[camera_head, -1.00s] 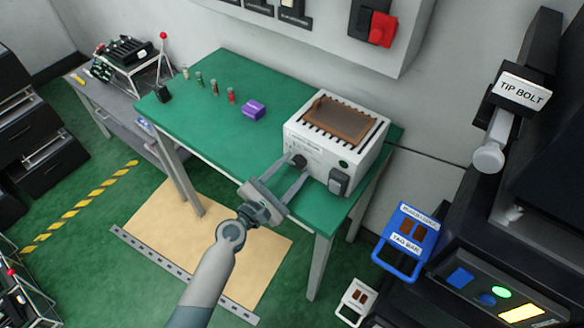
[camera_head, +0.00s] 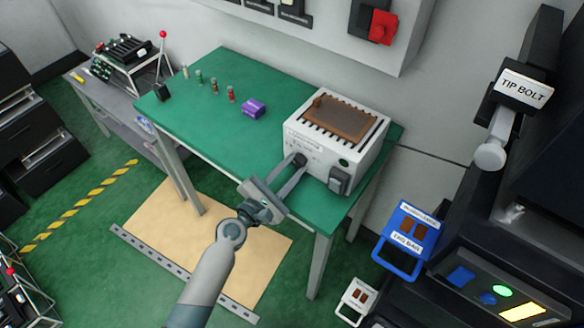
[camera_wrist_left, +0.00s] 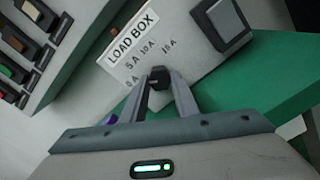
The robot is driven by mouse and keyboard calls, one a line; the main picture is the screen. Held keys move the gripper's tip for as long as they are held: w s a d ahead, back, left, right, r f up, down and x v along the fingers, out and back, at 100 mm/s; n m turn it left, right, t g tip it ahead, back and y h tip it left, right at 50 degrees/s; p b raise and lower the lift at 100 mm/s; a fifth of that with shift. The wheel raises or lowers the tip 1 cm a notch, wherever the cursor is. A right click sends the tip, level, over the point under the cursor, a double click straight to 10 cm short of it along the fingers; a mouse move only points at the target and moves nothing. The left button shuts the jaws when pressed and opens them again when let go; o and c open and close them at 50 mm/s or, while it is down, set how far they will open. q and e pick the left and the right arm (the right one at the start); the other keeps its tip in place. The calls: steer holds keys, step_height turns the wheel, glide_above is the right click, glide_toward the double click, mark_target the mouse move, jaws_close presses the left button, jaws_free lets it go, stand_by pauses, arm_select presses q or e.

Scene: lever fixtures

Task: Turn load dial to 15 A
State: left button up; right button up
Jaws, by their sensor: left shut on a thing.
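The white load box (camera_head: 325,140) with a brown slatted top stands on the green table's right end. In the left wrist view its front plate (camera_wrist_left: 150,42) reads LOAD BOX, with 5 A, 10 A and 15 A marks. My left gripper (camera_head: 297,160) reaches the front of the box and is shut on the black load dial (camera_wrist_left: 159,78). The dial also shows in the head view (camera_head: 299,159), between the fingertips. The marks lie just above the dial in the wrist view; which one it points to I cannot tell. My right gripper is not in view.
The green table (camera_head: 205,125) also holds a purple block (camera_head: 253,108) and several small cylinders at the back left. A dark switch (camera_head: 339,179) sits on the box's front, right of the dial. A blue TAG BAR handle (camera_head: 405,240) hangs at the right.

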arm_select(q)
steer(key=m+b, duration=0.1)
steer(key=m, duration=0.4)
steer(key=shift+m, duration=0.3)
steer(key=m, duration=0.3)
steer(key=shift+b, duration=0.35)
steer(key=m, duration=0.8)
steer(key=shift+m, duration=0.3)
steer(key=m+p, duration=0.1)
steer(key=m, duration=0.4)
steer(key=shift+m, duration=0.4)
steer(key=o, duration=1.1)
steer(key=shift+c, duration=0.2)
